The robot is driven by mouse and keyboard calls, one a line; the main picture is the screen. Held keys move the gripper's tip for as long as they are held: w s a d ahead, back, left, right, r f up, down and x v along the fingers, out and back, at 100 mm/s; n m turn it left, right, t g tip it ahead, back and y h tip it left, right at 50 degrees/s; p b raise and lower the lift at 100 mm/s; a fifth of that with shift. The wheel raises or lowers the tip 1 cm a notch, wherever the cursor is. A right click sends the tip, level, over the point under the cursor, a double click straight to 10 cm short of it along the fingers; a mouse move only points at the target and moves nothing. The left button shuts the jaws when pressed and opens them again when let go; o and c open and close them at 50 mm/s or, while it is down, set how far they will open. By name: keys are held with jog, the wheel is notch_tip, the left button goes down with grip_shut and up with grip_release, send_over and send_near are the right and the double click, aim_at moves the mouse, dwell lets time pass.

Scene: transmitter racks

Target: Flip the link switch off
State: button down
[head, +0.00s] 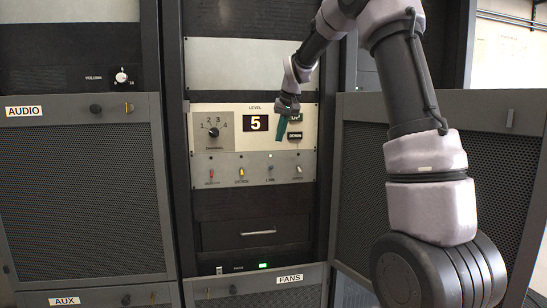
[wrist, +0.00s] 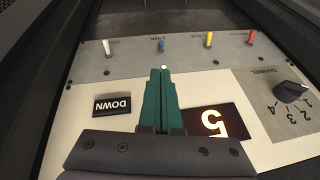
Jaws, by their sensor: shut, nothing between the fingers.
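The link switch is the blue toggle (head: 270,168) in a row of several toggles on the grey strip of the centre rack's panel. It also shows in the wrist view (wrist: 160,46), straight beyond my fingertips. Its small label is hard to read, and its lever direction is hard to tell. A lit lamp (wrist: 163,67) sits by it; this lamp looks green in the head view (head: 270,155). My gripper (head: 283,120) is shut and empty, in front of the panel above the switch. Its green fingers (wrist: 160,75) lie together, pointing toward the blue toggle, apart from it.
A white toggle (wrist: 107,47) and a yellow toggle (wrist: 208,39) flank the blue one; a red toggle (wrist: 251,37) is farther along. A level display (head: 256,123) reads 5, beside a DOWN button (wrist: 118,106) and a channel knob (head: 213,131). Mesh doors (head: 437,190) stand at both sides.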

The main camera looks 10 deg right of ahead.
aim_at(274, 157)
dwell(0.3)
jog(key=x, duration=1)
jog(key=shift+s, duration=0.1)
jog(key=shift+f, duration=0.1)
